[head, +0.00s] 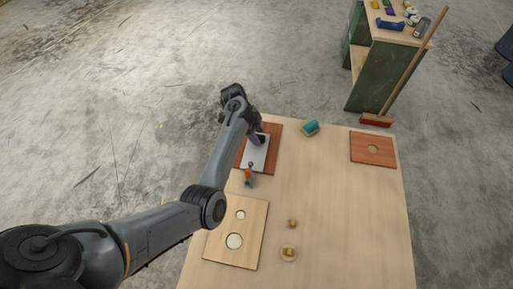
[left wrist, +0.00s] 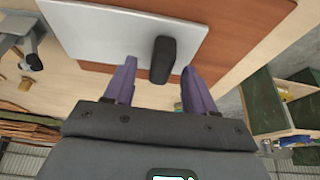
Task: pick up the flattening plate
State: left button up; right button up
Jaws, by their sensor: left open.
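The flattening plate (head: 254,158) is a pale grey flat plate lying on a reddish-brown board at the table's far left. In the left wrist view the plate (left wrist: 90,28) shows with its upright black handle (left wrist: 162,60). My left gripper (head: 260,134) is over the plate. In the left wrist view its purple fingers (left wrist: 159,72) are open, one on each side of the handle, with a visible gap on both sides. In the head view my arm and gripper hide part of the plate. My right gripper is not in view.
A small orange and grey tool (head: 249,176) stands close to the plate's near edge. A teal roll (head: 310,128) lies to its right. A light board with round holes (head: 251,219), small wooden pieces (head: 288,252) and a reddish board (head: 373,150) are also on the table. The table's middle right is clear.

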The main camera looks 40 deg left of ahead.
pick_arm(q)
jog(key=shift+d+f, duration=0.1)
jog(key=shift+f, duration=0.05)
jog(key=shift+c, duration=0.4)
jog(key=shift+w, duration=0.1)
grip_shut()
